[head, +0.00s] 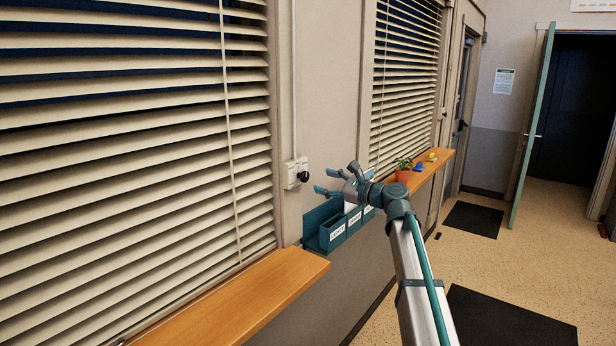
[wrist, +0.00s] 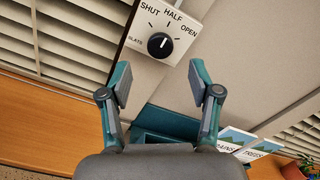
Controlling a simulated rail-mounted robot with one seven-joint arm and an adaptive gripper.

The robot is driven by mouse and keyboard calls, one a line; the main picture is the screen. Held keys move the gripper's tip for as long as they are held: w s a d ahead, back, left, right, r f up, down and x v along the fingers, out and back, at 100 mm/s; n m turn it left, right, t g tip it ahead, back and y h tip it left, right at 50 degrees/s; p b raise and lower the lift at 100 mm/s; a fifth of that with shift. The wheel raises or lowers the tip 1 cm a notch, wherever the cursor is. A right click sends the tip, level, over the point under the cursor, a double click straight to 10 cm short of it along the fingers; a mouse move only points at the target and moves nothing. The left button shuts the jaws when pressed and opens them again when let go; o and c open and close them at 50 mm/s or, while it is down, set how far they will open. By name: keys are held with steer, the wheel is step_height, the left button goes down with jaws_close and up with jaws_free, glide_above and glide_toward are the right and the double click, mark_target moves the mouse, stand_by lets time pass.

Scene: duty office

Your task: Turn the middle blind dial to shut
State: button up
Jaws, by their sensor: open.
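The blind dial (wrist: 160,44) is a black round knob on a white plate (wrist: 140,38) marked SHUT, HALF and OPEN. Its white pointer line appears to aim near HALF. In the head view the dial (head: 303,176) sits on the wall between two windows. My gripper (head: 334,181) is to the right of the dial and apart from it. In the wrist view my gripper's open fingers (wrist: 160,76) are empty, with the dial just beyond and between the tips. The left blind (head: 130,130) has tilted slats with dark gaps near the top.
A teal wall rack (head: 333,234) with labelled pockets hangs below the dial. A wooden sill (head: 240,305) juts out at left; another, with a potted plant (head: 403,172), lies beyond at right. A second blind (head: 405,85) hangs there. Floor to the right is open.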

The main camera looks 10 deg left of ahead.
mark_target(306, 177)
steer(key=p+x, duration=0.1)
steer(key=x, duration=0.6)
steer(key=shift+w+a+p, duration=0.2)
steer(key=shift+a+p, duration=0.05)
steer(key=shift+p, duration=0.05)
steer(key=c, duration=1.1)
steer(key=shift+f, duration=0.1)
